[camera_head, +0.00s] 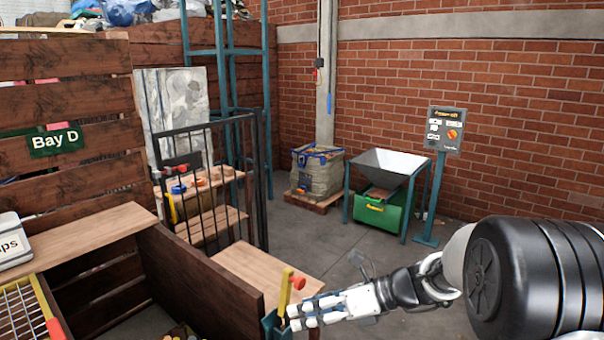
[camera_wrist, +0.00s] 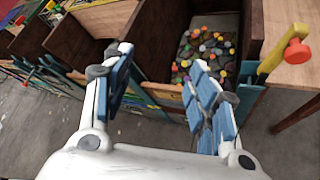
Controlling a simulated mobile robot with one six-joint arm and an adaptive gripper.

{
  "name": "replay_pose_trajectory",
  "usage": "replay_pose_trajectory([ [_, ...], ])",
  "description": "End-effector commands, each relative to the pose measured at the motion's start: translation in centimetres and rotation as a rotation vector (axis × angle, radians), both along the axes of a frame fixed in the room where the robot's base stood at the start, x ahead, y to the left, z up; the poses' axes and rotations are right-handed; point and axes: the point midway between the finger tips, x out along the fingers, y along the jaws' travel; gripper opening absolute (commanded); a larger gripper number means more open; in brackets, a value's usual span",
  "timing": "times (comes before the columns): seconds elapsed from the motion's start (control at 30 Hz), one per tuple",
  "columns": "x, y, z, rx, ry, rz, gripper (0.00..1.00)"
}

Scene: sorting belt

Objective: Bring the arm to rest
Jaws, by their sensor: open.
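My gripper (camera_head: 283,318) reaches in from the lower right in the head view, near the front corner of a wooden bay. In the wrist view my gripper (camera_wrist: 160,88) shows two blue-padded fingers spread apart with nothing between them. Beyond the fingers is a brown wooden bin (camera_wrist: 170,40) holding many small coloured caps (camera_wrist: 207,50). A yellow lever with a red knob (camera_wrist: 298,52) stands to the right of the fingers. It also shows beside my gripper in the head view (camera_head: 285,290).
A wooden table (camera_head: 265,270) stands just behind the lever. A black barred gate (camera_head: 215,180), a steel hopper over a green bin (camera_head: 385,185), a filled sack (camera_head: 316,172) and a control panel (camera_head: 444,130) stand farther back. Grey floor (camera_head: 345,250) is open in the middle.

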Motion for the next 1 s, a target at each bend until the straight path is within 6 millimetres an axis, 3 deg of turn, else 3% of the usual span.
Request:
replay_pose_trajectory([
  [0.03, -2.3, 0.4, 1.4, -0.084, -0.108, 0.092, 0.53],
  [0.23, -11.2, -0.5, 3.7, -0.416, -0.527, 0.511, 0.53],
  [0.5, -21.0, -5.4, 4.6, -0.83, -1.033, 1.159, 0.53],
  [0.63, -24.2, -8.3, 4.7, -1.002, -1.211, 1.485, 0.53],
  [0.8, -26.3, -11.2, 4.8, -1.152, -1.333, 1.809, 0.53],
  [1.0, -27.0, -12.4, 4.9, -1.21, -1.366, 1.957, 0.53],
])
